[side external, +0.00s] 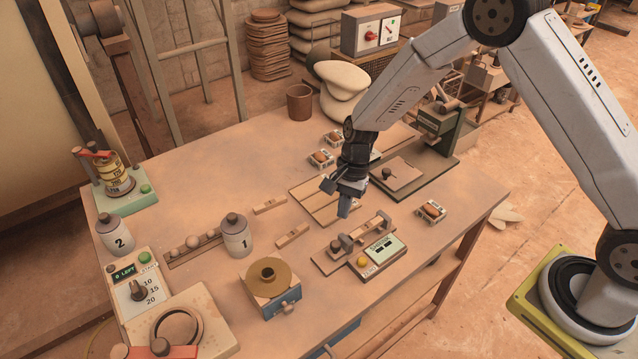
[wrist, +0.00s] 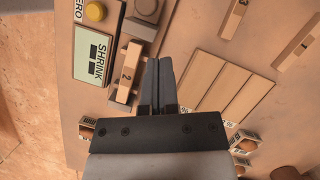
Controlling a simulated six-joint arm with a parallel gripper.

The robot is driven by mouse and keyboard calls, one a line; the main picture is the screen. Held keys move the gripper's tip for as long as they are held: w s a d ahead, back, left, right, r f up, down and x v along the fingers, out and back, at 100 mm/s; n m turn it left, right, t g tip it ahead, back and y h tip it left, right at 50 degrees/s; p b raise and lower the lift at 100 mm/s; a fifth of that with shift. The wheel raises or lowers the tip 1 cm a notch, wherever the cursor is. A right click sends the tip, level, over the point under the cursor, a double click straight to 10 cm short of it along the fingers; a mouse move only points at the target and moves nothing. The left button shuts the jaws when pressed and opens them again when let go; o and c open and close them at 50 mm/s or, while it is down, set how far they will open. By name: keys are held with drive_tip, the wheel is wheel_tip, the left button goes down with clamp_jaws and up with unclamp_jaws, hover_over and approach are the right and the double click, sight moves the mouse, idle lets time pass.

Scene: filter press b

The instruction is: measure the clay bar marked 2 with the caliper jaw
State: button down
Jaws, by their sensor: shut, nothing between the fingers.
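The clay bar marked 2 (wrist: 130,72) is a tan bar lying lengthwise on the caliper, between its two end blocks. I cannot tell whether both ends touch. The caliper's wooden base (side external: 327,262) carries a grey jaw block with a dark knob (side external: 335,246); the knob also shows at the top of the wrist view (wrist: 147,9). Beside the bar is the readout (wrist: 92,55) labelled SHRINK, with dark marks I cannot read as a value. My gripper (side external: 344,209) is shut and empty, pointing down above the table behind the caliper. Its fingertips (wrist: 158,64) appear right of the bar.
Bars marked 3 (wrist: 233,18) and 1 (wrist: 299,46) lie loose on the table. A slatted wooden board (wrist: 225,84) is beside my fingers. A yellow ZERO button (wrist: 96,11) sits by the readout. Jar 1 (side external: 235,238) and a blue-drawer box (side external: 283,302) stand left of the caliper.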

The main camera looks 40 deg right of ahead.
drive_tip(key=v, duration=0.7)
drive_tip(key=shift+r, duration=0.15)
drive_tip(key=shift+c, duration=2)
unclamp_jaws()
drive_tip(key=m+t+h, duration=0.2)
drive_tip(key=m+h, duration=0.2)
drive_tip(key=m, duration=0.6)
hover_over(336, 243)
drive_tip(key=shift+f, duration=1.65)
drive_tip(key=shift+f, duration=0.2)
drive_tip(key=shift+a+f, duration=0.1)
drive_tip(key=shift+f, duration=3.6)
drive_tip(key=shift+c, duration=0.3)
clamp_jaws()
